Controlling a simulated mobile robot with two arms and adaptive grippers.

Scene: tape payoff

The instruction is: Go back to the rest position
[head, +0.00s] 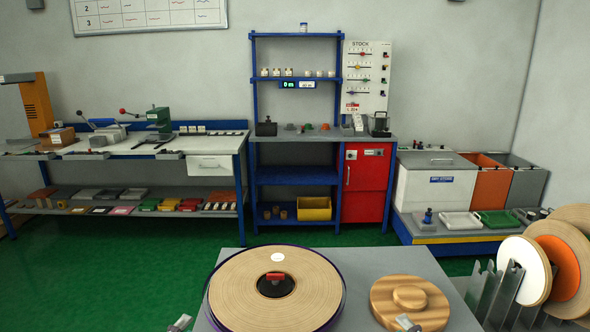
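A large tan tape roll (233,296) with a dark purple rim lies flat on the grey table (385,260) in front of me. A black hub with a red piece (275,277) sits at its centre, and a white round label is on its top. A wooden disc with a raised knob (425,297) lies to its right. The tip of my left gripper (180,323) shows at the bottom edge, left of the roll. The tip of my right gripper (408,322) shows at the bottom, in front of the wooden disc. Most of both grippers is out of frame.
Several upright discs (523,270) stand in a grey rack at the right. A workbench (130,145), a blue shelf (295,180), a red cabinet (366,185) and bins (436,185) line the back wall. The green floor between is clear.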

